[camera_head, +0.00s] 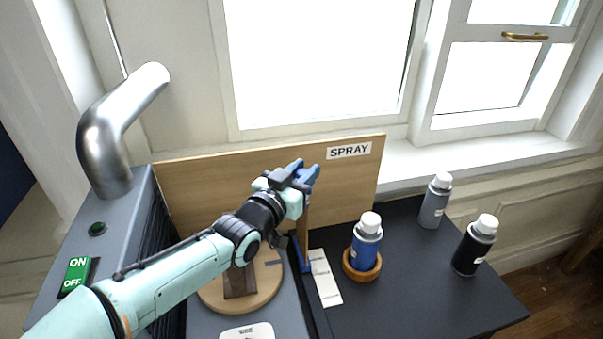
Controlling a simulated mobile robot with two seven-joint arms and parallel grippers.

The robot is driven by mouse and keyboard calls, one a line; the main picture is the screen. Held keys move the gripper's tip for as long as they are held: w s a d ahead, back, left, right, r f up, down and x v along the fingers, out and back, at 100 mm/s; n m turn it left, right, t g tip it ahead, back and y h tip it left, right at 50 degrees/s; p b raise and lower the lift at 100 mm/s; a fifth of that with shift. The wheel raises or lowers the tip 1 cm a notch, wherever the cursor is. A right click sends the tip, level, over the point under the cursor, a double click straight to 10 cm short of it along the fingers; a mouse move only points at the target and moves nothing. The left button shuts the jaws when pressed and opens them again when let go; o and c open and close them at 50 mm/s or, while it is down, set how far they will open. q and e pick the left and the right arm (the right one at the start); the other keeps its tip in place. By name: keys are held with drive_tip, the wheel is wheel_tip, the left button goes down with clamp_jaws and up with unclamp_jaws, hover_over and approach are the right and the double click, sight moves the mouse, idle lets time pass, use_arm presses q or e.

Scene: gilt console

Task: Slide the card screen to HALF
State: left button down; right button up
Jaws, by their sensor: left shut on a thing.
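The card screen (303,228) is a thin brown upright piece, seen nearly edge-on, with a blue foot (303,258) low down at a dark rail (314,305). My left gripper (303,173), with blue fingers, is shut on the upper end of the card screen. The gripper and wrist hide part of it. A white label strip (325,279) lies right beside the rail; its marks are too small to read, so I cannot tell which mark the screen stands at. My right gripper is not in view.
A round wooden turntable (268,290) with a dark block is left of the rail. A blue spray can (368,240) stands in a wooden ring at right; grey (435,203) and black (474,246) cans stand farther right. A wooden SPRAY board (345,190) stands behind.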

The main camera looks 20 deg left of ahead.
use_arm(q)
drive_tip(key=shift+r, duration=0.2)
drive_tip(key=c, duration=1)
unclamp_jaws()
drive_tip(key=shift+o, duration=0.2)
drive_tip(key=shift+s, duration=0.1)
drive_tip(key=s+a, duration=0.1)
drive_tip(key=s, duration=1.2)
drive_tip(key=shift+a+b, duration=0.4)
drive_tip(key=shift+b, duration=0.05)
drive_tip(key=shift+s+f, duration=0.1)
